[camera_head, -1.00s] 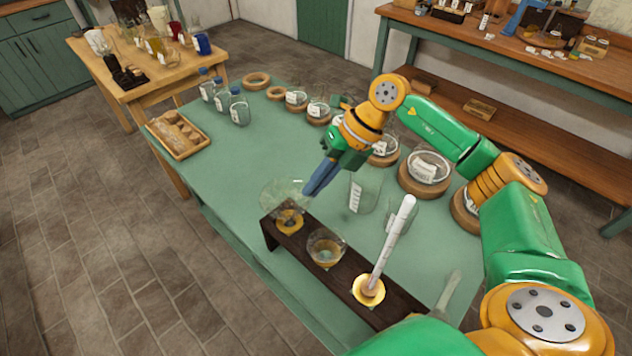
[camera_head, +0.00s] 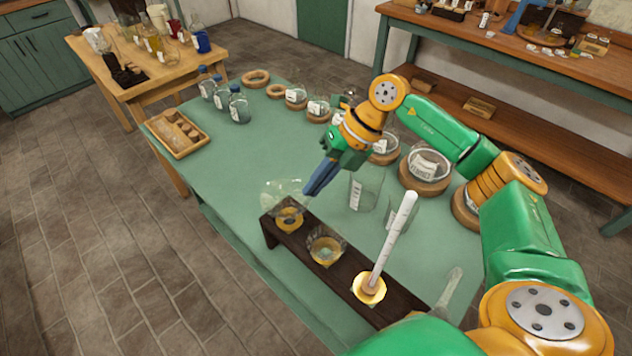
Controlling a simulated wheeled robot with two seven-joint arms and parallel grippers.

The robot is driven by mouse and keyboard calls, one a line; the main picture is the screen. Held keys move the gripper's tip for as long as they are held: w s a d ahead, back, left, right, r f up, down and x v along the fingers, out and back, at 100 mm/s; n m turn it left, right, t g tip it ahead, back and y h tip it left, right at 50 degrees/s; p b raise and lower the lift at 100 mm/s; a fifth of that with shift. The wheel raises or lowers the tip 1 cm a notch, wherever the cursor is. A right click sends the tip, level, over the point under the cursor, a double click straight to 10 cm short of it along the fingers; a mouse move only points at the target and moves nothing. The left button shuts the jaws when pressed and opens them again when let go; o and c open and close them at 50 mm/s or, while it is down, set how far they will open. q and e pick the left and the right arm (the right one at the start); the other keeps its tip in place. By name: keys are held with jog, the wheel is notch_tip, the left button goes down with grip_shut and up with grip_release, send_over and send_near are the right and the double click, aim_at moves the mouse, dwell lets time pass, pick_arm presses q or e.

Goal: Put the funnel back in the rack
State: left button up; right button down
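The clear glass funnel (camera_head: 279,193) is at the left end of the dark wooden rack (camera_head: 300,252), over or in the rack's left hole; I cannot tell how deep its stem sits. My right gripper (camera_head: 307,194) comes down from the upper right, and its blue fingers are close together at the funnel's right rim, shut on it. A second clear glass vessel (camera_head: 326,248) sits in the rack's middle hole. A white rod (camera_head: 393,240) stands tilted in a yellow-rimmed piece at the right hole. My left gripper is out of view.
A glass beaker (camera_head: 366,190) stands just behind the rack, near my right gripper. Labelled jars on cork rings line the back of the green table (camera_head: 240,160). A wooden tray (camera_head: 177,134) and blue-capped bottles (camera_head: 239,106) are at left. The table's middle left is clear.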

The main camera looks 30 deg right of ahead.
jog(key=shift+f+b, duration=0.7)
jog(key=shift+f, duration=0.45)
dwell(1.8)
jog(key=c, duration=1)
grip_release()
jog(key=shift+o, duration=0.2)
jog(key=shift+r, duration=0.1)
notch_tip(320, 180, up, 7)
jog(key=p, duration=0.6)
